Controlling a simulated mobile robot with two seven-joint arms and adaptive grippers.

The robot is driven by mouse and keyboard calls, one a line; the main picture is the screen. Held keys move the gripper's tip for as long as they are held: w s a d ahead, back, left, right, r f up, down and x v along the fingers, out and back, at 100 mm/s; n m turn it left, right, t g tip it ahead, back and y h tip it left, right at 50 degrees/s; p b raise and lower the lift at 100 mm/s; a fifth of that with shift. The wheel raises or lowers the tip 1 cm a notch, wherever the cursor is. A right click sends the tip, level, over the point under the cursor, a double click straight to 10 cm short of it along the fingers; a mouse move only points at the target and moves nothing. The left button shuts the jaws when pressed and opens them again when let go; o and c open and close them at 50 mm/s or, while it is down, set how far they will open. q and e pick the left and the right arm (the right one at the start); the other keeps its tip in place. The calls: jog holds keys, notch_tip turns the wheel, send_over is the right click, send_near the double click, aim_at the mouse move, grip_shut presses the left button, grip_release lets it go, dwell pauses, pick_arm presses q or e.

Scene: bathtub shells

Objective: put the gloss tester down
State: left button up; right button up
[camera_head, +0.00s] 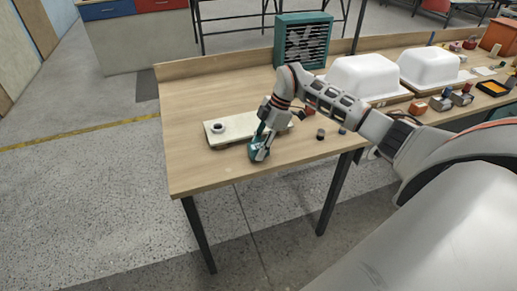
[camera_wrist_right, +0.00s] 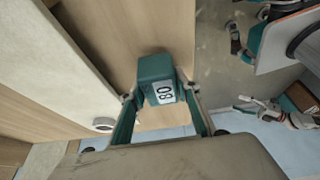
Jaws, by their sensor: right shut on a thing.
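The gloss tester (camera_head: 255,152) is a small teal block at the front of the wooden workbench. In the right wrist view the gloss tester (camera_wrist_right: 158,72) sits between the two fingers, with a white label showing dark digits. My right gripper (camera_head: 261,147) reaches down from the right and is shut on it. I cannot tell whether its underside touches the bench top. A pale board (camera_head: 222,128) with a grey ring (camera_head: 218,127) lies just left of and behind it. My left gripper is not in view.
The workbench (camera_head: 195,170) has free room to the left and front left. A teal fan-like box (camera_head: 302,40) stands at the back. White tub shells (camera_head: 362,77) stand to the right, behind my arm. A small dark cylinder (camera_head: 320,134) stands right of the gripper.

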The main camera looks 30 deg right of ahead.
jog(key=shift+f, duration=0.25)
jog(key=shift+f, duration=0.15)
jog(key=o, duration=1)
